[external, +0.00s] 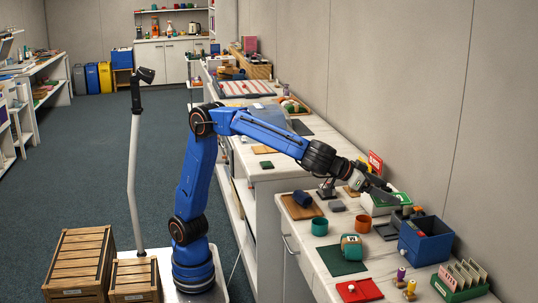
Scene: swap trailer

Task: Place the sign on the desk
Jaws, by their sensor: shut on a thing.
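A small red sign (375,161) with pale lettering shows just above and behind my gripper in the external view. It is slightly tilted, and its lower part is hidden by the gripper. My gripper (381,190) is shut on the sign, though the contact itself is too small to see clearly. The gripper is over the back of the near white desk (324,272), close to the wall. A green-and-white box (388,203) is just below the fingertips in the picture; the gap between them cannot be told.
A blue bin (425,241) stands at the right. A green cup (319,227), an orange cup (363,224), a dark green mat (341,261), a red cloth (359,291) and a card rack (461,279) crowd the desk. A wooden tray (301,206) lies at the left.

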